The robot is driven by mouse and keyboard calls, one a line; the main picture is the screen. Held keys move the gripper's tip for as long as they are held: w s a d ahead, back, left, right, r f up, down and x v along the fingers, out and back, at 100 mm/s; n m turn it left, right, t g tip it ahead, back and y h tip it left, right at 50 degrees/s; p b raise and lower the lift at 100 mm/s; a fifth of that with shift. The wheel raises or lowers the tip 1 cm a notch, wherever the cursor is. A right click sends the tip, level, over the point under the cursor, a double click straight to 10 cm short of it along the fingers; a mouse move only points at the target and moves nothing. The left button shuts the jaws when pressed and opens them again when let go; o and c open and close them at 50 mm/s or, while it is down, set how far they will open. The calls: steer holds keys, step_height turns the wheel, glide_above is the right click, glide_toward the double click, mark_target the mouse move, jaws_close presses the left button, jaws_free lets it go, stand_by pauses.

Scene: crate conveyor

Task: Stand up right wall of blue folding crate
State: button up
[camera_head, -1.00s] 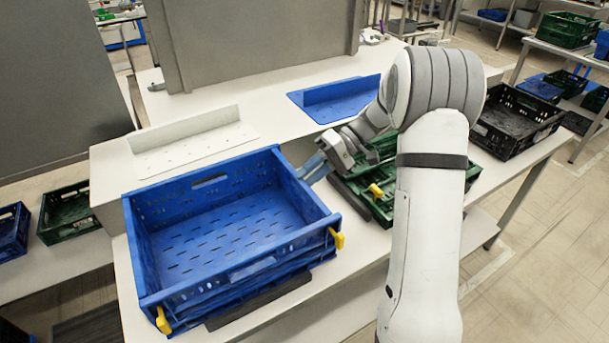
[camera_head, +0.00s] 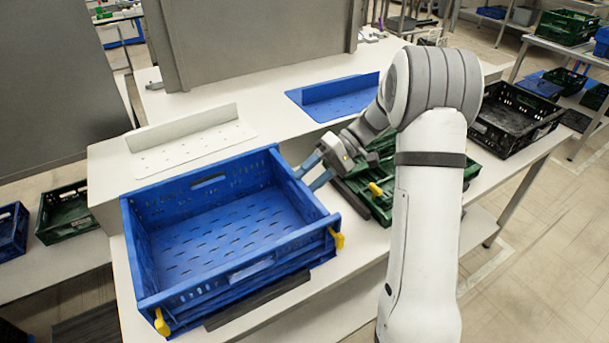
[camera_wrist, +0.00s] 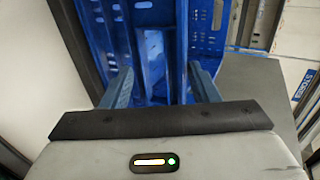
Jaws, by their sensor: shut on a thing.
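The blue folding crate (camera_head: 142,246) stands on the white table, with its back, left and front walls up. Its right wall (camera_head: 298,195) also looks upright, or close to it; a small lean is hard to rule out. My gripper (camera_head: 308,174) reaches in from the right and is shut on this wall near its middle. In the wrist view, my gripper (camera_wrist: 160,84) has one finger on each side of the blue wall (camera_wrist: 152,55). The finger contacts are partly hidden.
Yellow latches (camera_head: 338,239) sit at the crate's front corners. A green folded crate (camera_head: 376,208) lies close on the right, under my arm, with a black crate (camera_head: 515,122) beyond. White (camera_head: 190,145) and blue (camera_head: 335,103) perforated plates lie behind.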

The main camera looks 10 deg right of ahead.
steer(key=shift+f, duration=0.1)
steer(key=w+d+r+p, duration=0.1)
steer(key=w+d+p, duration=0.1)
steer(key=d, duration=0.6)
steer(key=shift+w+r, duration=0.25)
steer(key=shift+w, duration=0.5)
steer(key=shift+d, duration=0.1)
stand_by(0.4)
steer(key=v, duration=0.7)
steer(key=shift+d+r, duration=0.2)
steer(key=shift+d, duration=0.15)
steer(key=shift+w, duration=0.15)
